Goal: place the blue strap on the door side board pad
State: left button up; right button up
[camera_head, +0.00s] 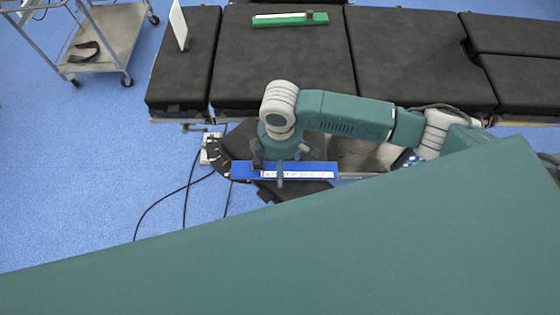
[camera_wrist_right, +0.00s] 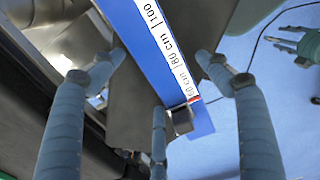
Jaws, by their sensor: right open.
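The blue strap (camera_head: 240,171) is a long flat blue piece with a white printed scale. In the head view it lies across a dark pad (camera_head: 272,190) beside the operating table. It also shows in the right wrist view (camera_wrist_right: 135,35), running diagonally between my fingers, with the dark pad (camera_wrist_right: 135,90) under it. My right gripper (camera_head: 282,170) is above the strap; in the right wrist view (camera_wrist_right: 160,88) its fingers are spread apart around it, and I cannot tell whether any touches. A grey-green hand (camera_wrist_right: 298,42), apparently my left gripper, shows partly at the right edge.
The operating table (camera_head: 280,70) has black cushions, with a green scale piece (camera_head: 290,19) on it. A trolley (camera_head: 110,35) carrying a dark strap (camera_head: 84,52) stands at upper left. Black cables hang over the blue floor left of the pad. A large green surface fills the foreground.

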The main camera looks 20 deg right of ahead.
notch_tip(320, 180, up, 12)
jog(key=b, duration=0.1)
jog(key=shift+r, duration=0.15)
dwell(0.7)
